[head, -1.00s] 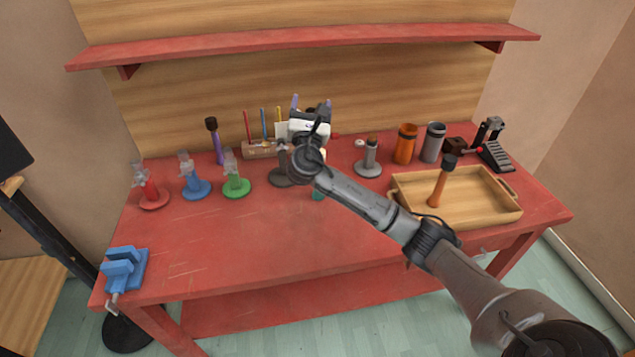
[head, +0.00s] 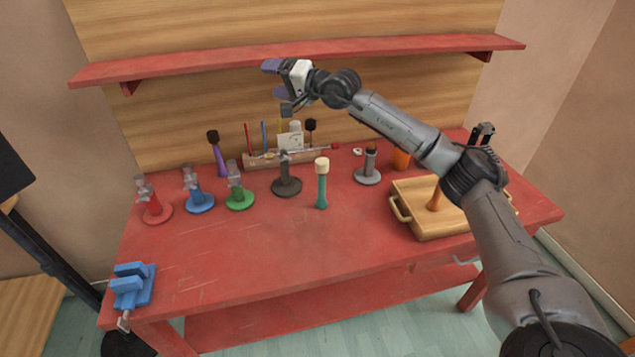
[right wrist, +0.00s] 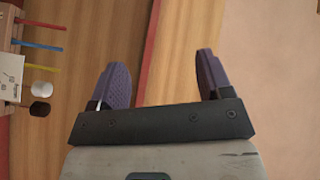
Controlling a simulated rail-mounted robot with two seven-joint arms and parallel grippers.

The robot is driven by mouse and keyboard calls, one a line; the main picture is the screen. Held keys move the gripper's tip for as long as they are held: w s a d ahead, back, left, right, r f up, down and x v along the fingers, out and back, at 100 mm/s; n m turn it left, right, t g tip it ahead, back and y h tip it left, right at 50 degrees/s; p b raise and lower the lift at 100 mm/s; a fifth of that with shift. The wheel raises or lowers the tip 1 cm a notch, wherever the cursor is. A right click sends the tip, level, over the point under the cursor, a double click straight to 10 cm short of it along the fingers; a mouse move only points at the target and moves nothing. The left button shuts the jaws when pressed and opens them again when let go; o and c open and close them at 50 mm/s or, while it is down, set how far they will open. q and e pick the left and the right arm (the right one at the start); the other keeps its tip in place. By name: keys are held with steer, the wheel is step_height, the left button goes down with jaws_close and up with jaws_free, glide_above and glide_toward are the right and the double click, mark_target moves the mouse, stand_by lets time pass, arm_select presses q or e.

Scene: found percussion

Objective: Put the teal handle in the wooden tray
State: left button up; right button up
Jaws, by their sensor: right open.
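The teal handle (head: 322,190) stands upright on the red bench, with a cream-coloured head on top. The wooden tray (head: 446,235) is at the bench's right side, partly hidden behind my right arm; an orange-brown handle (head: 434,200) stands up in it. My right gripper (head: 272,80) is open and empty, raised in front of the back board near the shelf, well above and to the left of the teal handle. Its two purple-padded fingers (right wrist: 159,85) are spread apart in the right wrist view. My left gripper is not in view.
Red, blue and green stands (head: 240,199) are on the left, with a dark stand (head: 286,186) and a grey stand (head: 368,175) near the middle. A tool rack (head: 262,159) is at the back. A blue vise (head: 132,287) sits front left. The front middle is clear.

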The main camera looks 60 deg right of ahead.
steer(key=s+d+f+n+g+h, duration=0.2)
steer(key=d+f+g+h, duration=0.1)
steer(key=f+g, duration=0.55)
steer(key=n+g+h, duration=0.2)
steer(key=g, duration=0.3)
glide_toward(322, 161)
steer(key=x, duration=0.2)
steer(key=b+x, duration=0.1)
steer(key=x, duration=0.3)
steer(key=shift+w+d+b, duration=0.15)
steer(key=shift+w+b, duration=0.2)
steer(key=shift+w, duration=0.05)
steer(key=shift+s+b+x, duration=0.2)
steer(key=shift+b+x, duration=0.25)
steer(key=shift+x, duration=0.9)
steer(key=shift+s+b+x, duration=0.15)
steer(key=shift+b+x, duration=0.25)
steer(key=shift+x, duration=0.95)
steer(key=shift+f, duration=0.1)
steer(key=shift+c, duration=0.4)
steer(key=c, duration=1.2)
jaws_close()
